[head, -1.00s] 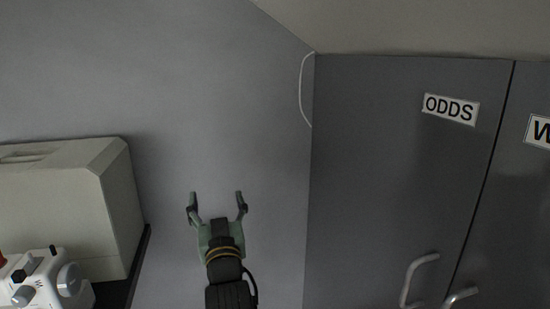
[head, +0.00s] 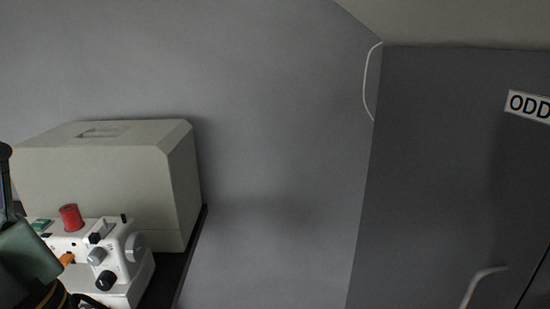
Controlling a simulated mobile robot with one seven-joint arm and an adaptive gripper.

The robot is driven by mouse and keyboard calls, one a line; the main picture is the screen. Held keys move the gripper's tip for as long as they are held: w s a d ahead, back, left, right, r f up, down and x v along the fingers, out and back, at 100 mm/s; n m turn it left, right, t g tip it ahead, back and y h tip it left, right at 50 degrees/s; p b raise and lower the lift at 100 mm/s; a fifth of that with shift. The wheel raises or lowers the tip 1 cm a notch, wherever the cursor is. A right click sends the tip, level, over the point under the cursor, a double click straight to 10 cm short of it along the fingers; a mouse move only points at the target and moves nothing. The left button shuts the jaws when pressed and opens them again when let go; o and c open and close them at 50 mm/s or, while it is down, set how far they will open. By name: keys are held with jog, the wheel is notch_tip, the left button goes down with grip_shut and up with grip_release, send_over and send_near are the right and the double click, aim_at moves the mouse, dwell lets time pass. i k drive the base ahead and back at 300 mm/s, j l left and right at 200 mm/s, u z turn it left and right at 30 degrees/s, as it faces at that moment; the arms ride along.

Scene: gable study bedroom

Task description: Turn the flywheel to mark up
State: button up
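The flywheel (head: 135,247) is the grey round wheel on the right end of a white sewing machine (head: 122,271), low at the left in the head view. I cannot make out a mark on it. My gripper (head: 10,215) is at the lower left edge, left of the flywheel and apart from it in the picture. It is partly cut off by the frame, and one dark finger points up. Whether it is open or shut does not show. It covers the left part of the machine.
A red thread spool (head: 70,217) stands on top of the machine. A large pale case (head: 105,170) stands behind it. The dark table (head: 190,250) ends just right of them. A grey cupboard (head: 445,170) with an ODDS label stands at the right.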

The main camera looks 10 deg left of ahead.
aim_at(135, 245)
jog(key=k+l+u, duration=0.35)
jog(key=u, duration=0.35)
jog(key=k+u, duration=0.15)
jog(key=u, duration=0.25)
jog(key=k+u, duration=0.1)
jog(key=u, duration=0.25)
